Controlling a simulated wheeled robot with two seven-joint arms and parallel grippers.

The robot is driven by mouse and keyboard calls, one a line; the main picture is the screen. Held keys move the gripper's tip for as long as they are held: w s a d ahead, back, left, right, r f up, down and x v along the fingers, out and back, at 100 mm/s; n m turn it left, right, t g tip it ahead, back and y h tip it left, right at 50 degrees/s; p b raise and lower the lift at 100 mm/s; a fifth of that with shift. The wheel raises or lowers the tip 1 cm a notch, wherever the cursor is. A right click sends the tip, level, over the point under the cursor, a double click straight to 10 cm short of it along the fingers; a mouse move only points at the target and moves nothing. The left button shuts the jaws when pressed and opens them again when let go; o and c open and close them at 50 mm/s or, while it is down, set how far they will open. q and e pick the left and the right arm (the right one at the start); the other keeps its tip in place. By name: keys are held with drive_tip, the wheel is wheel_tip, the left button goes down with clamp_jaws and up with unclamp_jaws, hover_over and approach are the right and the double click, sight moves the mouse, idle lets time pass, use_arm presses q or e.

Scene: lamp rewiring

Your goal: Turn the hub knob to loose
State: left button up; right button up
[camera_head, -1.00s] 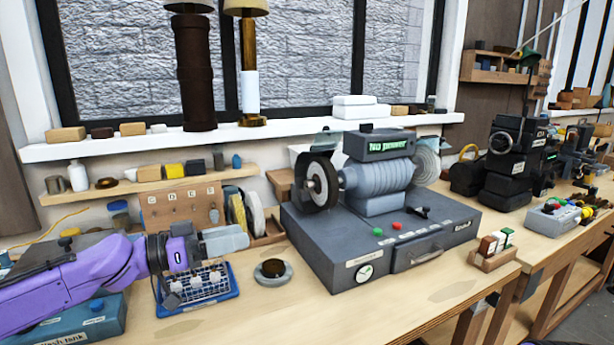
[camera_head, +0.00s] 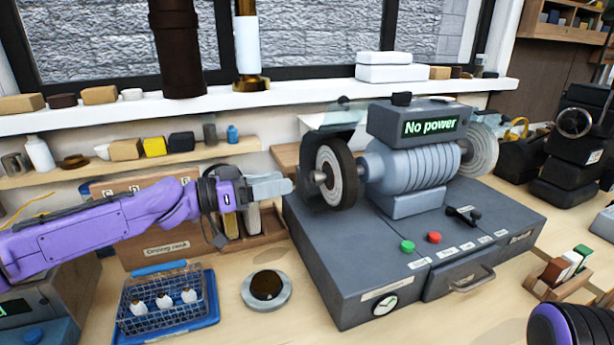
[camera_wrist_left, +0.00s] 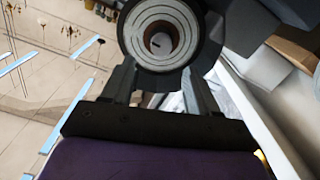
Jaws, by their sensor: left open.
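The bench grinder (camera_head: 415,240) stands on the bench, and its display reads "No power". Its left wheel (camera_head: 345,170) is grey with a dark rim. The hub knob (camera_head: 320,177) is a small round piece at the wheel's centre, facing left. My left gripper (camera_head: 284,187) is level with the hub, just left of it and apart from it, with nothing in it. In the left wrist view the hub knob (camera_wrist_left: 160,43) shows head-on with a short pale mark, and the open fingers (camera_wrist_left: 160,88) lie below it, one to each side. My right gripper is not seen.
A blue tray with a wire basket (camera_head: 165,300) and a round dish (camera_head: 267,290) sit below my left arm. A wooden rack (camera_head: 262,228) stands close under the gripper.

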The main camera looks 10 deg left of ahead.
sight(312, 177)
use_arm(q)
drive_tip(key=x, duration=0.6)
drive_tip(key=shift+w+a+f, duration=0.1)
drive_tip(key=shift+w+d, duration=0.25)
drive_tip(key=shift+d, duration=0.25)
drive_tip(key=shift+c, duration=0.2)
drive_tip(key=c, duration=1)
